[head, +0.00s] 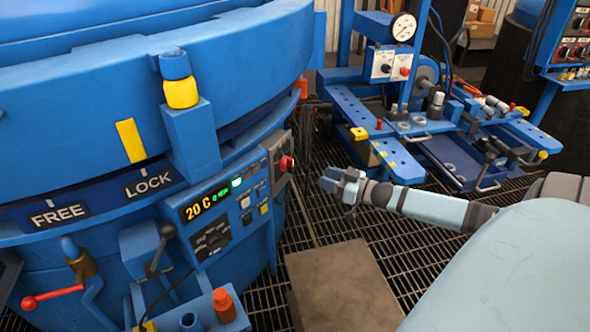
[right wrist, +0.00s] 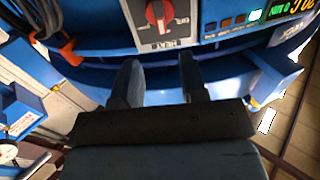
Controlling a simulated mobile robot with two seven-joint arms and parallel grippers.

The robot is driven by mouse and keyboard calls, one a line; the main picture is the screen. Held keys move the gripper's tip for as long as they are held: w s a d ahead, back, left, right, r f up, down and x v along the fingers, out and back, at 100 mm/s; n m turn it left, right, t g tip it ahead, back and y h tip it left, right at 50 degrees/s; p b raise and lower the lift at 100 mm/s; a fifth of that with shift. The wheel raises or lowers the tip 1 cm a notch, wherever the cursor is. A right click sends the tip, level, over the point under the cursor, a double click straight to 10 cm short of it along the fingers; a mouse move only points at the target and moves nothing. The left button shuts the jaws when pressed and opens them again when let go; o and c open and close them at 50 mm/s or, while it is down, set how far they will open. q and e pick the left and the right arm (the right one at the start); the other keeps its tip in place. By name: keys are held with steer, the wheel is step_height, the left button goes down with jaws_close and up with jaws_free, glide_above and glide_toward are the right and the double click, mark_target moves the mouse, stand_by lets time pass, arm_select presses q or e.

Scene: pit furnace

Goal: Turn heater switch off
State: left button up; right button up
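The heater switch (head: 286,163) is a red knob on a grey box at the right side of the blue furnace's control panel (head: 228,206). In the right wrist view the red rotary knob (right wrist: 159,13) sits at the top edge on a white-bordered plate, partly cut off. Its lettering is upside down and too blurred to read its setting surely. My right gripper (head: 330,184) is to the right of the knob, apart from it. In the wrist view its two fingers (right wrist: 160,82) are spread with nothing between them. My left gripper is not in view.
The panel display (head: 200,206) reads 20 C, with green text and a lit button beside it. A blue workbench (head: 400,160) stands behind. Grated floor lies below my arm.

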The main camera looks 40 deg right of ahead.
mark_target(293, 166)
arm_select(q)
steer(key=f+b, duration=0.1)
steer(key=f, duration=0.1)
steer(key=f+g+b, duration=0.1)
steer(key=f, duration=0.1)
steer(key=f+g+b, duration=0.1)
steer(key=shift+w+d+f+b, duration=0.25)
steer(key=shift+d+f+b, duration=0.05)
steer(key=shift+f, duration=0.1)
arm_select(e)
steer(key=x, duration=1.1)
steer(key=shift+w+f, duration=0.1)
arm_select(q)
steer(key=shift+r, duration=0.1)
arm_select(e)
jaws_close()
